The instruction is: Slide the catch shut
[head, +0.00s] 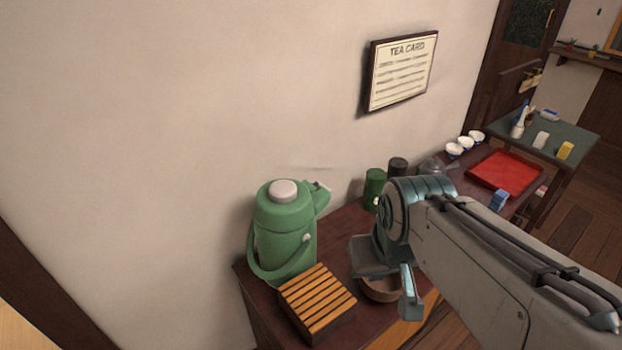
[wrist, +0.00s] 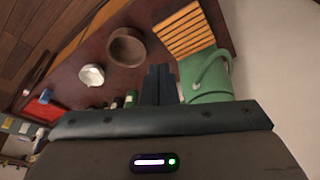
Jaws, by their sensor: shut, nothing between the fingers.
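A green air pot (head: 285,230) with a pale grey push-button top stands at the left end of the dark wooden table, near the wall. A small pale knob (head: 306,238) shows on its side; I cannot tell whether this is the catch or how it is set. The pot also shows in the wrist view (wrist: 208,88), just right of my fingers. My gripper (wrist: 160,69) is shut and empty, pointing down over the table. In the head view my arm hides part of the table right of the pot, and the fingertips are not clear there.
A slatted wooden box (head: 317,302) stands in front of the pot. A brown bowl (head: 380,291) is partly behind my wrist. Green (head: 374,188) and dark canisters (head: 397,168), a teapot (head: 432,168), white cups (head: 454,150) and a red tray (head: 505,170) stand farther along.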

